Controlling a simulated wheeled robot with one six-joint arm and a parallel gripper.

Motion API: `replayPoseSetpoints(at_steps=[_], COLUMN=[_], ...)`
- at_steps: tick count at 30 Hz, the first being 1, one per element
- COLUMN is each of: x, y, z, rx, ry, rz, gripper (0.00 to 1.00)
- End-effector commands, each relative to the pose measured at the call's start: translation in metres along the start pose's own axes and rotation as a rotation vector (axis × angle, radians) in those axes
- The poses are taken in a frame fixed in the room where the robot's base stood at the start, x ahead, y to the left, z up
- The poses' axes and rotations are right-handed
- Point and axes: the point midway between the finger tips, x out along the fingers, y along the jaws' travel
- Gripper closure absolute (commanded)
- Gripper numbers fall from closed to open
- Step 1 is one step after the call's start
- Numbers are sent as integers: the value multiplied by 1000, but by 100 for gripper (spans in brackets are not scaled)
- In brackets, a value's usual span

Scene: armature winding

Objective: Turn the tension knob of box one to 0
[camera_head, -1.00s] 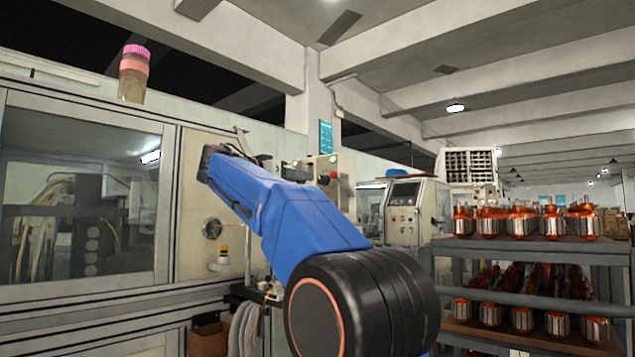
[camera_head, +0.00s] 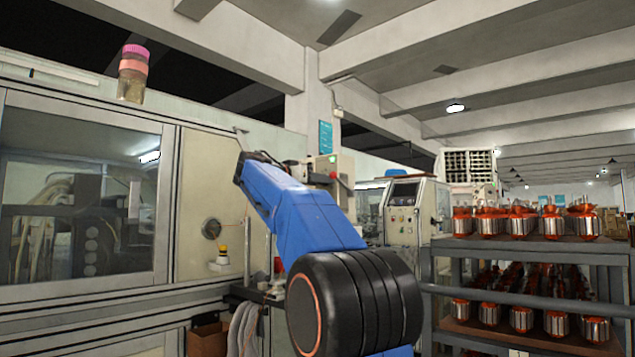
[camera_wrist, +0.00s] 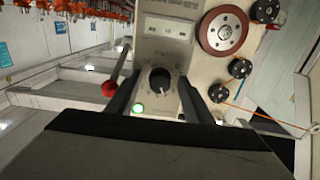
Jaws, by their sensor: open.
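The black round tension knob (camera_wrist: 159,78) sits on a light grey box face (camera_wrist: 165,50) in the wrist view, with a pale pointer mark on it. My gripper (camera_wrist: 156,90) is open, its two dark fingers standing on either side of the knob with gaps visible. I cannot tell how deep the fingertips reach. A lit green lamp (camera_wrist: 138,108) and a red button (camera_wrist: 109,89) are near the left finger. In the head view a small grey box (camera_head: 343,178) with red and green parts shows behind my blue arm; my gripper is hidden there. The dial's numbers are not readable.
A red-rimmed wheel (camera_wrist: 224,30) and black pulleys (camera_wrist: 239,68) with an orange wire lie right of the knob in the wrist view. A glazed machine cabinet (camera_head: 170,210) stands left in the head view. A rack (camera_head: 500,246) of copper armatures stands right.

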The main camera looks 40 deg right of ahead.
Motion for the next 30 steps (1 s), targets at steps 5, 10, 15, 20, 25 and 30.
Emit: replayPoseSetpoints(at_steps=[5, 10, 15, 20, 25, 30], x=[0, 0, 0, 0, 0, 0], y=[0, 0, 0, 0, 0, 0], z=[0, 0, 0, 0, 0, 0], rx=[0, 0, -13, -62, -168, -315], ry=[0, 0, 0, 0, 0, 0], rz=[0, 0, 0, 0, 0, 0], gripper=[75, 94, 94, 94, 94, 94])
